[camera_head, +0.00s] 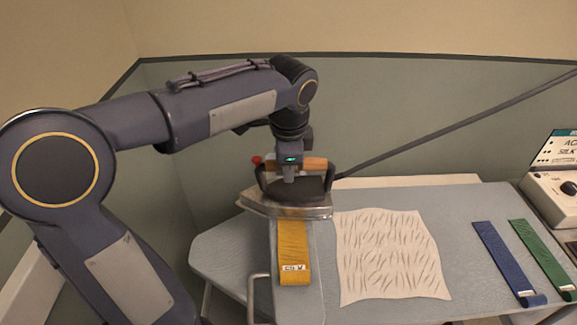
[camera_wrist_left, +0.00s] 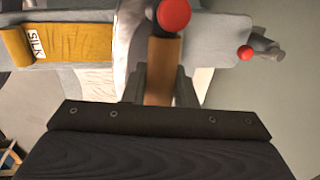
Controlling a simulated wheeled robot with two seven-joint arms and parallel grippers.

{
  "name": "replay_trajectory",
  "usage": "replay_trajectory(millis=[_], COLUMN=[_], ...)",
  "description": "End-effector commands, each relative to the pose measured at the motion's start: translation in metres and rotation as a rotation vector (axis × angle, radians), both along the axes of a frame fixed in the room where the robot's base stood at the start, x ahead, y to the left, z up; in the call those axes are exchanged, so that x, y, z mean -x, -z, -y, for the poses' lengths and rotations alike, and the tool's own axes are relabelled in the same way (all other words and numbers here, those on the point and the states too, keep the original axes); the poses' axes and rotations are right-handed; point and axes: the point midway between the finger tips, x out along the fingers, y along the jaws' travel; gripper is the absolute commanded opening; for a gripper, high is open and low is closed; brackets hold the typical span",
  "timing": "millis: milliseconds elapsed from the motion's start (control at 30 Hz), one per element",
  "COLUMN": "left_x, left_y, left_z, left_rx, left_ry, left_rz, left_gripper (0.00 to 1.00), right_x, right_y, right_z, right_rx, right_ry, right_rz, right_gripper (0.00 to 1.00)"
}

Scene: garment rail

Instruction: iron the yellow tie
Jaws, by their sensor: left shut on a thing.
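The yellow tie (camera_head: 293,252) lies on the left part of the ironing board, with a white label at its near end. It also shows in the left wrist view (camera_wrist_left: 80,42), where the label reads SILK. My left gripper (camera_head: 290,172) is shut on the wooden handle of the iron (camera_head: 290,207). The iron is over the far end of the tie and hides it; I cannot tell whether its sole touches the tie. In the left wrist view my left gripper (camera_wrist_left: 160,85) has its fingers on either side of the handle. My right gripper is not in view.
A wrinkled cream cloth (camera_head: 390,255) lies right of the tie on the ironing board (camera_head: 460,215). A blue tie (camera_head: 508,262) and a green tie (camera_head: 543,258) lie farther right. A control unit (camera_head: 552,190) stands at the right edge. A dark cord (camera_head: 450,128) runs from the iron up to the right.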

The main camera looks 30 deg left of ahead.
Motion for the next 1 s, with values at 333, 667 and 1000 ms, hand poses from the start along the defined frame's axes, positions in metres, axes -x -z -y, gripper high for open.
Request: replay_trajectory(millis=[333,667,1000], left_x=[-0.017,-0.032,-0.016], left_y=[-0.001,0.002,0.003], left_z=[-0.011,-0.02,-0.01], left_rx=[0.0,-0.001,0.0], left_ry=[-0.002,-0.001,0.002], left_rz=[0.003,0.002,-0.003], left_gripper=[0.0,0.0,0.0], right_x=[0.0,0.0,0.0], right_y=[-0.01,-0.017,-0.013], right_z=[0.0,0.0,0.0], right_rx=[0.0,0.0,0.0], right_ry=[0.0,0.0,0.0], right_rz=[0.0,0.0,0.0], right_gripper=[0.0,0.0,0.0])
